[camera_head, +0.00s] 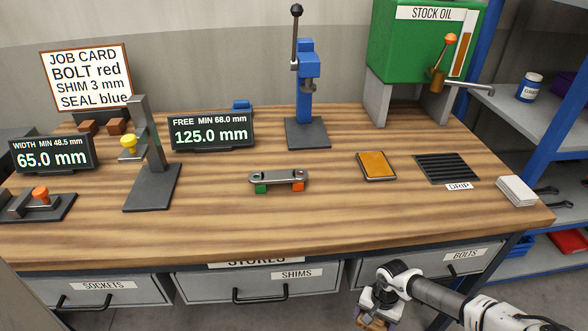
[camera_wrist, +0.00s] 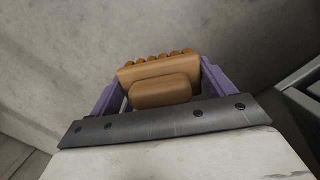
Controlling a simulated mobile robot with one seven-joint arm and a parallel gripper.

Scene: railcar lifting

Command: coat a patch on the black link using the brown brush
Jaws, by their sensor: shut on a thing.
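The black link (camera_head: 278,177) lies on the bench, its ends over a green block and an orange block. My gripper (camera_head: 374,318) is at the bottom of the head view, in front of the bench and below its top, well apart from the link. In the wrist view, the purple fingers of my gripper (camera_wrist: 160,82) are shut on the brown brush (camera_wrist: 160,93), a brown block with a row of rounded tips at its far edge. In the head view only a small brown part of the brush shows, at the lower picture edge.
A shallow tray with an orange-brown pad (camera_head: 376,165) lies right of the link. Beyond it are a black drip grille (camera_head: 447,168) and the green stock oil tank (camera_head: 410,45). A blue press (camera_head: 306,75) stands behind the link. Closed drawers (camera_head: 258,286) line the bench front.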

